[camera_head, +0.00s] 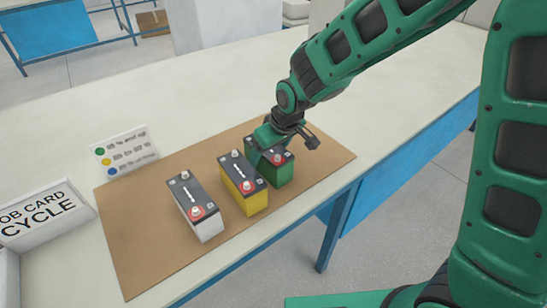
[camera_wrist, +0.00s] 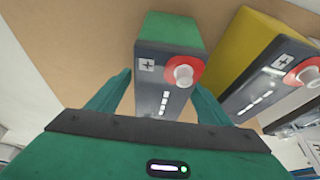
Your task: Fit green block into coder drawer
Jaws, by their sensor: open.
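A green battery (camera_head: 284,174) with a dark top stands upright at the right end of the brown mat (camera_head: 135,248). It is the only green block-like thing I see. My gripper (camera_head: 267,145) is at its top. In the wrist view the open fingers (camera_wrist: 162,82) lie on either side of the green battery (camera_wrist: 172,30), with its red-ringed terminal between them. I cannot tell whether a finger touches it. No drawer shows in either view.
A yellow battery (camera_head: 247,200) stands close to the left of the green one, with a white battery (camera_head: 208,228) beyond it. A colour-dot card (camera_head: 125,150) and a "JOB CARD CYCLE" sign (camera_head: 42,215) stand at the left. The table (camera_head: 215,95) behind the mat is clear.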

